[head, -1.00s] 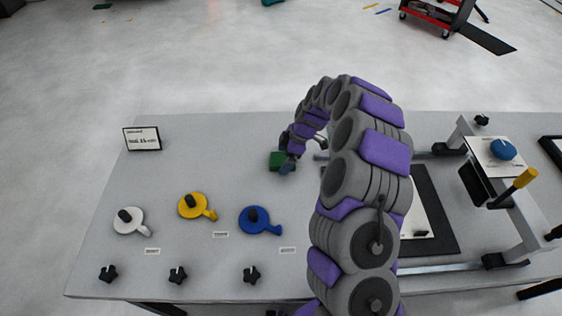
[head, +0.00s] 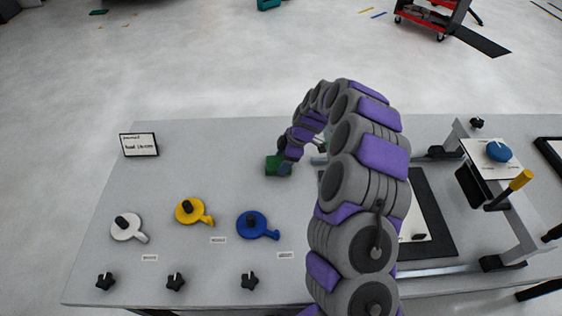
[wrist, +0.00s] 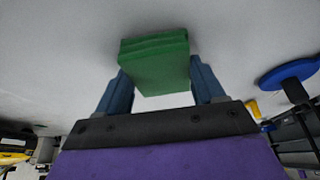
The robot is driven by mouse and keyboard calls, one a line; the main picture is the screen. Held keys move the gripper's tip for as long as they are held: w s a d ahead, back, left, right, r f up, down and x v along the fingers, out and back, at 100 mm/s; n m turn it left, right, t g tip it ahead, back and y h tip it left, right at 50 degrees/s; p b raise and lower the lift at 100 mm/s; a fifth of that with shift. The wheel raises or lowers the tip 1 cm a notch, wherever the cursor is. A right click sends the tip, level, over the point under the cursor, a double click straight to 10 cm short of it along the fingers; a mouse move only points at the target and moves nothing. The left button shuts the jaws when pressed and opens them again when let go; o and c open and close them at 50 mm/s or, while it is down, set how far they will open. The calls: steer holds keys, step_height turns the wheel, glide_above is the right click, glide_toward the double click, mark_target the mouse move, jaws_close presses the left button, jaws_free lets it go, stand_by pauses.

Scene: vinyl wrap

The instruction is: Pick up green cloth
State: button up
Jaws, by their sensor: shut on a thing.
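The green cloth (head: 272,164) is a small folded block at the back middle of the grey table, left of my arm. It fills the space between the two blue fingers in the wrist view (wrist: 158,62). My gripper (head: 285,166) is shut on it; the fingers (wrist: 160,88) press at its two sides. The head view shows the cloth at the table surface, partly hidden by the gripper. I cannot tell whether it is clear of the table.
White (head: 126,228), yellow (head: 190,211) and blue (head: 252,225) round tools with handles lie on the table's left half. Several black knobs line the front edge. A small sign (head: 139,145) stands at the back left. A metal frame with a blue disc (head: 498,151) is at right.

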mark_target(278, 162)
steer(key=shift+d+r, duration=0.1)
steer(key=shift+r, duration=0.4)
step_height(278, 162, up, 2)
steer(key=shift+d+r+p, duration=0.1)
steer(key=shift+r+p, duration=0.15)
steer(key=shift+p, duration=0.25)
steer(key=s+d, duration=0.3)
steer(key=s, duration=0.1)
steer(key=s+d+p, duration=0.1)
steer(key=s+d, duration=0.3)
steer(key=s+d+r+p, duration=0.1)
steer(key=s+d, duration=0.2)
steer(key=s, duration=0.1)
steer(key=shift+d, duration=0.25)
steer(key=o, duration=0.5)
steer(key=c, duration=0.4)
steer(key=shift+r, duration=0.1)
